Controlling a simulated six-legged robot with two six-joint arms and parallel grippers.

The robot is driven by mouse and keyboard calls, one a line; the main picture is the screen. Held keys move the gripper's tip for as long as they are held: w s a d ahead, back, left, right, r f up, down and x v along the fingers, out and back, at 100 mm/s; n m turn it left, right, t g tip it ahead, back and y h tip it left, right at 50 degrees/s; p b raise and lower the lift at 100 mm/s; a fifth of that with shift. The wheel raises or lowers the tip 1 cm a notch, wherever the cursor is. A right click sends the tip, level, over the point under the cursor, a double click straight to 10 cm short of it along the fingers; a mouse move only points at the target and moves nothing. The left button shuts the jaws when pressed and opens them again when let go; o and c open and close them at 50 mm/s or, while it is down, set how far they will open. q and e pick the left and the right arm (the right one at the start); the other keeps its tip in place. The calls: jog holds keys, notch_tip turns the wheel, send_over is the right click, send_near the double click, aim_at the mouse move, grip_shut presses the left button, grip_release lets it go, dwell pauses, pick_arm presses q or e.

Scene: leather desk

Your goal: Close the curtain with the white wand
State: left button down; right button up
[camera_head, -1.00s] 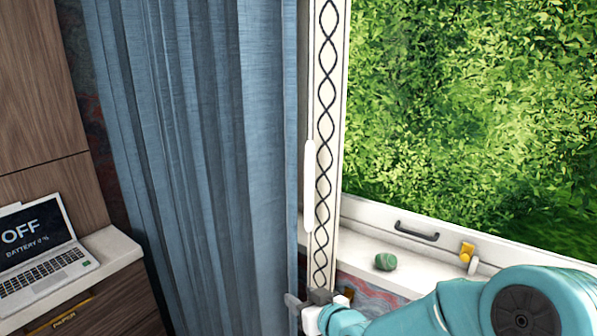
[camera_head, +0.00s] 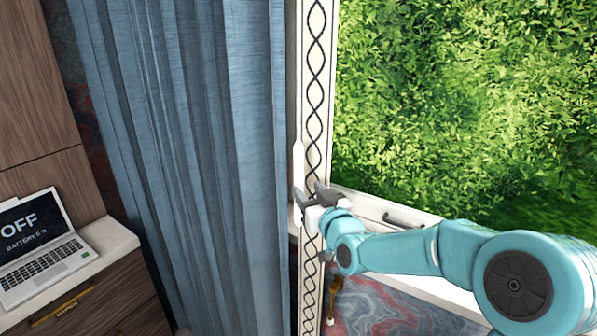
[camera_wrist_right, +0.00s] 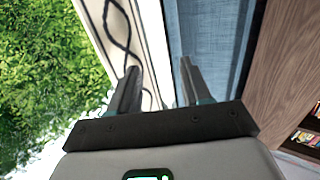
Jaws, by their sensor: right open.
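The blue curtain (camera_head: 190,140) hangs in folds at the left of the window and leaves the glass bare. The white wand (camera_head: 298,160) hangs upright at the curtain's right edge, in front of the patterned window post. My right gripper (camera_head: 308,190) is at the wand's lower part, with its fingers pointing toward it and open. In the right wrist view, my open right gripper (camera_wrist_right: 159,68) has the pale post edge and the curtain (camera_wrist_right: 212,45) beyond it. I cannot tell there whether the wand is between the fingers. My left gripper is not in view.
The window (camera_head: 460,110) with green foliage fills the right side. A dark handle (camera_head: 403,218) sits on its lower frame, close behind my right arm. A laptop (camera_head: 40,245) stands on a drawer cabinet (camera_head: 95,285) at the lower left.

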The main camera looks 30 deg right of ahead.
aim_at(300, 181)
jog(key=w+p, duration=0.1)
jog(key=w, duration=0.2)
jog(key=w+d+p, duration=0.1)
jog(key=w, duration=0.2)
jog(key=shift+w+d, duration=0.2)
jog(key=shift+w, duration=0.2)
grip_shut()
